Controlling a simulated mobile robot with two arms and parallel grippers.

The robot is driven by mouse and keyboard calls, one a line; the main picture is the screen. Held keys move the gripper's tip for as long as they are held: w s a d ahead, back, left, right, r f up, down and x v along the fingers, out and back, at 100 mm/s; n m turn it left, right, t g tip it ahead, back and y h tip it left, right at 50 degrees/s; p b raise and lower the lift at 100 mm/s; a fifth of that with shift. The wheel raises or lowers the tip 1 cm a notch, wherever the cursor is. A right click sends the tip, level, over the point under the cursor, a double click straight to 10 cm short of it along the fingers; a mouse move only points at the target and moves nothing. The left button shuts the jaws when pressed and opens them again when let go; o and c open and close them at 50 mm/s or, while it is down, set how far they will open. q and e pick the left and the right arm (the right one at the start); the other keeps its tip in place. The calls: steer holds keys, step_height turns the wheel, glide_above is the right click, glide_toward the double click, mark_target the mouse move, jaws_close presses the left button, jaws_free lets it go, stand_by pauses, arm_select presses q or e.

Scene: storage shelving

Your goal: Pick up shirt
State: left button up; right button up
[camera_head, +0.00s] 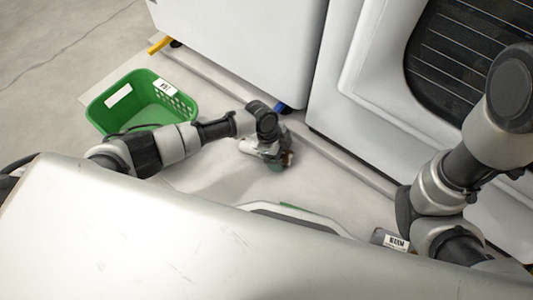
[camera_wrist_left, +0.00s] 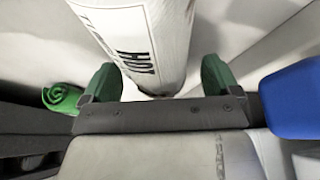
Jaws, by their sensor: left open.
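I cannot clearly pick out a shirt in either view. My left gripper (camera_head: 278,160) reaches down near the floor in front of the white machines in the head view. In the left wrist view its green-padded fingers (camera_wrist_left: 158,82) are apart. A white rounded thing with a printed label (camera_wrist_left: 150,40) stands between or just beyond them; contact cannot be told. A small green rolled thing (camera_wrist_left: 62,97) lies left of the fingers; whether it is cloth is unclear. My right arm shows at the right of the head view, but its gripper does not show clearly.
A green basket (camera_head: 165,115) with white labels stands on the floor at left. White machines (camera_head: 240,40) line the back and right. A blue thing (camera_wrist_left: 292,100) is close at the wrist view's right. A labelled grey thing (camera_head: 385,238) lies at lower right. Floor between basket and gripper looks clear.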

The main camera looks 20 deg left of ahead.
arm_select(q)
steer(key=shift+d+f, duration=0.1)
steer(key=shift+f, duration=0.1)
steer(key=c, duration=1.1)
steer(key=shift+r, duration=0.1)
